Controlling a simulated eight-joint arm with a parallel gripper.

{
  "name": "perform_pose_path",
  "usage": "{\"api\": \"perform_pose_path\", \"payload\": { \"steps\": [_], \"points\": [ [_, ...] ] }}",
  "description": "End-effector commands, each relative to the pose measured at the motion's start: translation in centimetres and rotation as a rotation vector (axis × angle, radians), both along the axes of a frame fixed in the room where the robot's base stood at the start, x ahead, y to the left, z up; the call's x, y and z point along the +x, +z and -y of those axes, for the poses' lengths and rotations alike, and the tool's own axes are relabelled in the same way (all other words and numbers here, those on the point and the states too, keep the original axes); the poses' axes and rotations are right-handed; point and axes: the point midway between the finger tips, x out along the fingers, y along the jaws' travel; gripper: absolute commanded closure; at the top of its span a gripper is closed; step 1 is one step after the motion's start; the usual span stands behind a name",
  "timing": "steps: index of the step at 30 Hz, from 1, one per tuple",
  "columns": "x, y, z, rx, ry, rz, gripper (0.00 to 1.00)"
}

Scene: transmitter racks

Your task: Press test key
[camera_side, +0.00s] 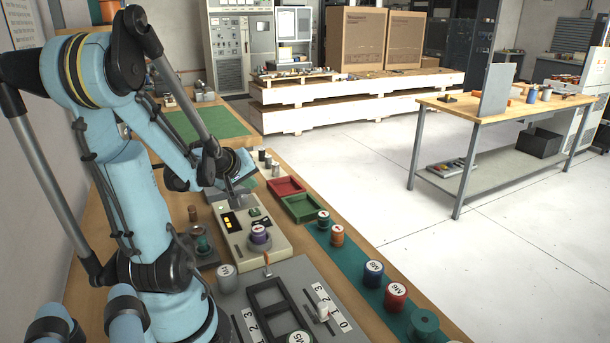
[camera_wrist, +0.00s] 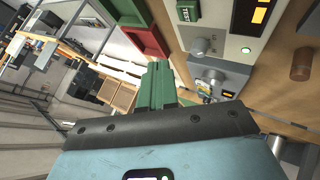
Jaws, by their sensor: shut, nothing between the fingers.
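The green key marked TEST (camera_wrist: 187,11) sits on a pale panel (camera_wrist: 222,35) at the top of the wrist view. In the side view the pale tester box (camera_side: 274,246) stands on the bench, with a dark display with yellow bars and a purple-banded spool (camera_side: 259,235) on it. My gripper (camera_side: 238,199) is over the far end of this box; whether it touches is unclear. In the wrist view the green fingers of my gripper (camera_wrist: 158,72) are together and empty, apart from the TEST key in the picture.
A red tray (camera_side: 286,187) and a green tray (camera_side: 301,208) lie right of the box. Several labelled spools, including a blue one (camera_side: 373,274), stand on the green strip. A grey plate with a black frame (camera_side: 268,301) is at the front. A second knobbed box (camera_wrist: 226,75) shows in the wrist view.

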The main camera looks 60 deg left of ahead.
Motion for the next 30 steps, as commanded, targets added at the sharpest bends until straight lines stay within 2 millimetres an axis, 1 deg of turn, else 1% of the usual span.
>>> {"api": "perform_pose_path", "payload": {
  "steps": [6, 15, 21, 30],
  "points": [
    [0.0, -2.1, 0.0, 0.0, 0.0, 0.0, 1.0],
    [0.0, -4.2, 0.0, -0.001, -0.001, 0.0, 1.0],
    [0.0, -4.6, 0.1, -0.001, -0.001, 0.0, 1.0],
    [0.0, -4.6, 0.1, -0.001, -0.001, 0.0, 1.0]
  ]
}}
